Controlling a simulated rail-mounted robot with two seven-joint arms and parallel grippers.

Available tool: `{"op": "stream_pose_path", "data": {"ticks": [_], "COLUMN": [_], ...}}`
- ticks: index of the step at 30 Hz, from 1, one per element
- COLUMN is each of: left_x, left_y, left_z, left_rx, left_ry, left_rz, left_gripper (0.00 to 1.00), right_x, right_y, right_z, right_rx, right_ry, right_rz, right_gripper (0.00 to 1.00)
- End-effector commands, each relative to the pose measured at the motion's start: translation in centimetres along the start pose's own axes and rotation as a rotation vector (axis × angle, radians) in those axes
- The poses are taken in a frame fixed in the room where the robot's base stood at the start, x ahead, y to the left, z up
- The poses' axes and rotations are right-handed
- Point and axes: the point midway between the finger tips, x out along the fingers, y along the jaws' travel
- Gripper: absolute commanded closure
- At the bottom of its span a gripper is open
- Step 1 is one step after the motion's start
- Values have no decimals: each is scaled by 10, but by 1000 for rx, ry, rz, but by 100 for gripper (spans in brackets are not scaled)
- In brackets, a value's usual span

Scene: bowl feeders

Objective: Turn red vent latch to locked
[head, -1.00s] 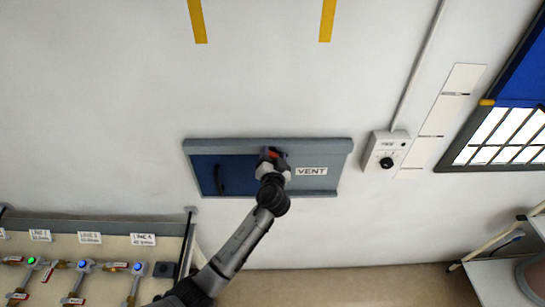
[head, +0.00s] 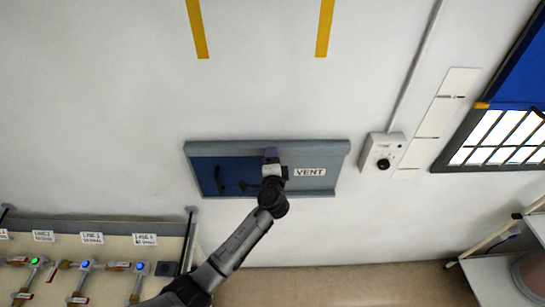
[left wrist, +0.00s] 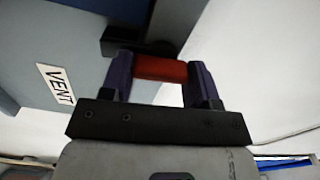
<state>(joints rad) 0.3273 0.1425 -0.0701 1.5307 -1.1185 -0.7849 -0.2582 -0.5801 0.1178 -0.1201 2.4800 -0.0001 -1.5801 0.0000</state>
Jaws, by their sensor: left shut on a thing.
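The red vent latch (left wrist: 161,69) shows in the left wrist view as a red grip between the two purple fingers of my left gripper (left wrist: 163,80). The fingers are shut on it. A dark bar (left wrist: 135,42) lies just beyond the grip, by the panel. In the head view my left gripper (head: 271,156) is at the middle of the vent panel, between its blue door (head: 207,176) and the VENT label (head: 310,172). The latch is hidden there behind the gripper. My right gripper is not in view.
The grey vent frame (head: 325,148) is on the white wall. A control box with a black knob (head: 383,163) is to its right. Valves with lit buttons (head: 86,264) are at lower left. A barred blue window (head: 503,130) is at right.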

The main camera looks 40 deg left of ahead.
Motion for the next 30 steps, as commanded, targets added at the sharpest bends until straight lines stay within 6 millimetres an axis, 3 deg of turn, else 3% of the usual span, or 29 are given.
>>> {"op": "stream_pose_path", "data": {"ticks": [10,27,28,30], "left_x": [0,0,0,0], "left_y": [0,0,0,0], "left_z": [0,0,0,0], "left_rx": [131,158,158,157], "left_ry": [1,1,1,1], "left_rz": [-1,-2,-2,-1], "left_gripper": [68,68,43,36], "right_x": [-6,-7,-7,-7], "right_y": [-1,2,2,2], "right_z": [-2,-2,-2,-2], "right_rx": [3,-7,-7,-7], "right_ry": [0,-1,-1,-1], "right_rz": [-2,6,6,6], "right_gripper": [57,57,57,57]}}
